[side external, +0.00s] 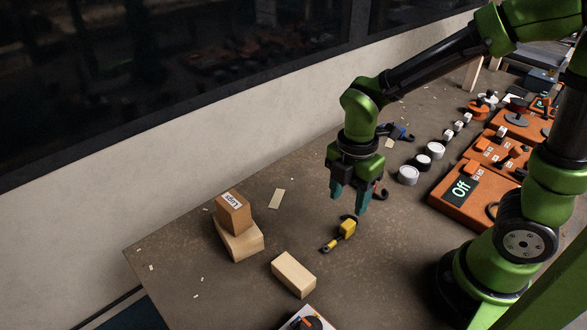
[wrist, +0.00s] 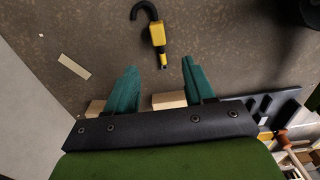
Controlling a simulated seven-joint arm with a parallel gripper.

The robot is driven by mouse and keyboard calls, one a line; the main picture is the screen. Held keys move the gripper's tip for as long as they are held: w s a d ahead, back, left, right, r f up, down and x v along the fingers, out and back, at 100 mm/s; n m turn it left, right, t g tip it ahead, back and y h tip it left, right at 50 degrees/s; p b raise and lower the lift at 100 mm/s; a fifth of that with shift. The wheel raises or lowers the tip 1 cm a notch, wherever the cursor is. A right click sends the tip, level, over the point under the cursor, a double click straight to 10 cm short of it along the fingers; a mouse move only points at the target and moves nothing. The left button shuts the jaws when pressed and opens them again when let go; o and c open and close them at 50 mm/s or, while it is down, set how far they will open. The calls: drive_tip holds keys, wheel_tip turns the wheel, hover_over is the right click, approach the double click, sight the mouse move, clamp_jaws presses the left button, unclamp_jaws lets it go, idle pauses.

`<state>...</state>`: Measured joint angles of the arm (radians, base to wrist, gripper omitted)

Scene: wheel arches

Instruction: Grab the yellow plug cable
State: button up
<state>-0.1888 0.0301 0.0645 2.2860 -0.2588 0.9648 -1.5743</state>
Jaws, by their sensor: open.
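The yellow plug cable (side external: 346,229) lies on the brown table, with a yellow body, a short yellow tip and a black curved cable end. In the wrist view the yellow plug cable (wrist: 158,35) lies just beyond the fingertips, its black hook at the far end and its tip toward my gripper. My gripper (side external: 349,205) has teal fingers pointing down and hangs above the table close to the plug. In the wrist view my gripper (wrist: 160,65) shows two fingers spread apart with nothing between them.
A labelled brown block (side external: 233,212) rests on a wooden block (side external: 240,242) at the left, with another wooden block (side external: 293,274) in front. A blue plug (side external: 399,132) lies behind my gripper. White round cups (side external: 420,162) and an orange panel (side external: 462,195) stand to the right.

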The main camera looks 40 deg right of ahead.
hover_over(346, 226)
drive_tip(key=f, duration=0.5)
drive_tip(key=shift+a, duration=0.35)
drive_tip(key=shift+d+f, duration=0.2)
drive_tip(key=shift+f, duration=1.1)
drive_tip(key=shift+d+f, duration=0.2)
drive_tip(key=shift+f, duration=1.1)
drive_tip(key=shift+c, duration=0.4)
clamp_jaws()
